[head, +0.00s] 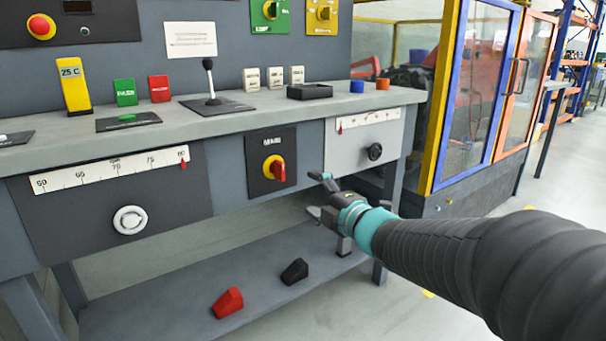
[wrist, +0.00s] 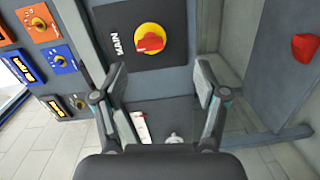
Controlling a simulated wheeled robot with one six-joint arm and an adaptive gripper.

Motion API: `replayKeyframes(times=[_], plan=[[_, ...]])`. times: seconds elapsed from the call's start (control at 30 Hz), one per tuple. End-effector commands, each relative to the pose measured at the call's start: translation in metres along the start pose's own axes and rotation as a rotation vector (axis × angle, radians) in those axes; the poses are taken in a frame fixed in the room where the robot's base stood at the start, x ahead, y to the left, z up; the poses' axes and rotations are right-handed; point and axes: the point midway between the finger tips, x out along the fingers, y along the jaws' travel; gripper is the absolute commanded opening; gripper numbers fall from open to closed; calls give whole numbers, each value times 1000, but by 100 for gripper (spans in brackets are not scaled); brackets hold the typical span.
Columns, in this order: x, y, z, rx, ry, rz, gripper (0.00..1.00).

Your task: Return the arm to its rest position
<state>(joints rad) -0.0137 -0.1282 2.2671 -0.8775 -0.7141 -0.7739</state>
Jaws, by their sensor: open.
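My gripper (head: 318,194) is in front of the workbench, a little right of and below the MAIN switch panel. In the wrist view my gripper (wrist: 160,85) is open, with nothing between its fingers. The red and yellow MAIN rotary switch (head: 274,169) is on a dark plate; it also shows beyond the fingertips in the wrist view (wrist: 150,38), apart from them. My arm reaches in from the lower right of the head view.
A red wedge (head: 228,302) and a black wedge (head: 294,271) lie on the lower shelf. A glazed enclosure (head: 488,90) stands at right. Floor is clear at far right.

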Motion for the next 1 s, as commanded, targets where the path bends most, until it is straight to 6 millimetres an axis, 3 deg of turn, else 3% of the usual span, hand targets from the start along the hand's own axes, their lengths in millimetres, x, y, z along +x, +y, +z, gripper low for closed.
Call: replayKeyframes(times=[0.13, 0.23, 0.33, 0.47, 0.67, 0.8, 0.9, 1.0], plan=[[-8, -36, 41, 213, -204, -121, 73], [-27, -63, 67, 390, -378, -197, 73], [-56, -82, 83, 568, -551, -252, 73], [-104, -99, 89, 801, -769, -306, 73], [-188, -112, 63, 1163, -1073, -372, 73], [-245, -107, 21, 1405, -1237, -420, 73], [-275, -97, -10, 1530, -1293, -449, 73], [-292, -81, -30, 1594, -1283, -450, 73]])
